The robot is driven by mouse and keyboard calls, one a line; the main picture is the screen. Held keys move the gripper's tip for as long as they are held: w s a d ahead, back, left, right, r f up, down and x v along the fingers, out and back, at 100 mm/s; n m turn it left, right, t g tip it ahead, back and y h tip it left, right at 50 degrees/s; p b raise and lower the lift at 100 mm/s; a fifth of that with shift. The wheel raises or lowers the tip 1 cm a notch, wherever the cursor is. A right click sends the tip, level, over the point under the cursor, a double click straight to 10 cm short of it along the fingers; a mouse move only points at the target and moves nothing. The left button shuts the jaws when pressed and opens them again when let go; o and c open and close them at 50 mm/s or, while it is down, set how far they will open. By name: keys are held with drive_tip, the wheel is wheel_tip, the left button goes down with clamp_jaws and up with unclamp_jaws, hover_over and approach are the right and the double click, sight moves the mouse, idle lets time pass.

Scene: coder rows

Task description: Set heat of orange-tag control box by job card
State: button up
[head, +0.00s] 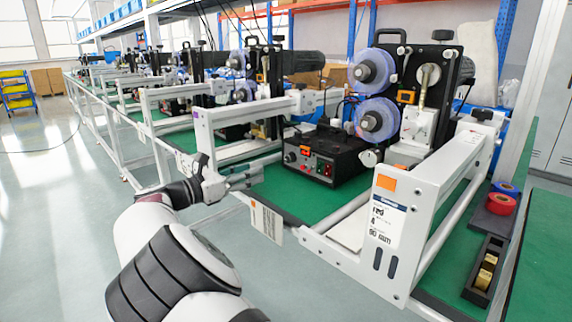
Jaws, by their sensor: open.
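The black control box (328,160) sits on the green bench top, with an orange tag on its front, a red lamp, small knobs and lit switches. Its dial settings are too small to read. An orange tag (387,183) also marks the white frame of the near machine, above a printed label (384,222) with partly legible text. A white card (267,221) with small unreadable print hangs at the bench's front edge. My gripper (255,175) is open and empty, in front of and left of the box, apart from it, above the card.
The near machine's white frame (440,190) juts out to the right of the box. Another white frame (240,115) stands to the left. Red and blue tape rolls (501,203) and a tape dispenser (485,270) lie at right. The aisle floor (60,210) at left is mostly clear.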

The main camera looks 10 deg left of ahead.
sight(287, 158)
drive_tip(key=b+x, duration=0.2)
drive_tip(key=x, duration=1)
drive_tip(key=shift+d+b, duration=0.1)
drive_tip(key=shift+b, duration=0.25)
clamp_jaws()
